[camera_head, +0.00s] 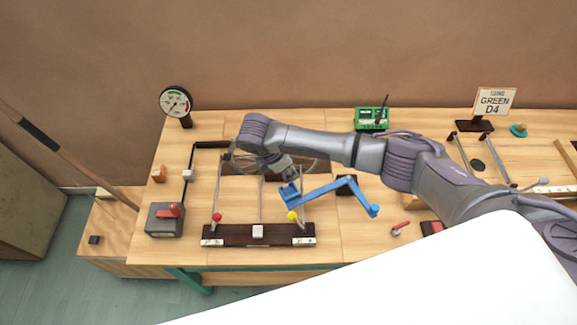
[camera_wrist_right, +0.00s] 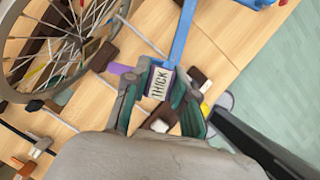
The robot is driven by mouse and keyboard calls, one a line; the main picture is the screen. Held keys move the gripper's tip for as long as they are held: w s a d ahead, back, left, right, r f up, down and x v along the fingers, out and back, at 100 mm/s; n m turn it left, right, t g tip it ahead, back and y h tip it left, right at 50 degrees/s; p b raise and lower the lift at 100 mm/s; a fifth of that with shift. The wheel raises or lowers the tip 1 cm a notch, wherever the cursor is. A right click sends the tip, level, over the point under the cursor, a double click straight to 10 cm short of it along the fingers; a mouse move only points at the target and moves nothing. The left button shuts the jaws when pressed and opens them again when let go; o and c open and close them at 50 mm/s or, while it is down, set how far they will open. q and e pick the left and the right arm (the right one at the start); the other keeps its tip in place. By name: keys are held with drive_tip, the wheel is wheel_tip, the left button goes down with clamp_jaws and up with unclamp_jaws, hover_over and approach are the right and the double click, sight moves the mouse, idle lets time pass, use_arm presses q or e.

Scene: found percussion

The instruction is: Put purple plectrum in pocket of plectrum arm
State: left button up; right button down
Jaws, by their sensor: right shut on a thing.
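My right gripper (camera_head: 288,180) is over the left end of the blue plectrum arm (camera_head: 335,188). In the right wrist view the gripper (camera_wrist_right: 160,98) is shut on the purple plectrum, with its "THICK" label (camera_wrist_right: 161,84) between the fingers. A purple part (camera_wrist_right: 120,68) sticks out left of the fingers. The blue arm (camera_wrist_right: 184,35) runs up from just behind the label. The pocket is hidden by the gripper and label, so I cannot tell whether the plectrum is inside it. My left gripper is not in view.
A spoked wheel (camera_wrist_right: 50,45) stands close beside the gripper. A dark base (camera_head: 275,233) with red and yellow knobs is in front. A gauge (camera_head: 175,102), a red-lever box (camera_head: 165,219), a green device (camera_head: 371,118) and a "GREEN D4" sign (camera_head: 494,101) stand around the wooden bench (camera_head: 350,243).

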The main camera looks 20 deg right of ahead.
drive_tip(key=shift+p, duration=0.3)
drive_tip(key=f, duration=0.1)
drive_tip(key=f+b, duration=0.1)
drive_tip(key=shift+w+f, duration=0.2)
drive_tip(key=shift+f, duration=0.15)
drive_tip(key=shift+f+b, duration=0.3)
drive_tip(key=shift+b, duration=0.1)
drive_tip(key=shift+f+b, duration=0.9)
drive_tip(key=shift+f, duration=0.8)
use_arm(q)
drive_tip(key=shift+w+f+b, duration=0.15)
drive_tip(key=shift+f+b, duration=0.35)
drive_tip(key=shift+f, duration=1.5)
use_arm(e)
drive_tip(key=shift+f, duration=1.05)
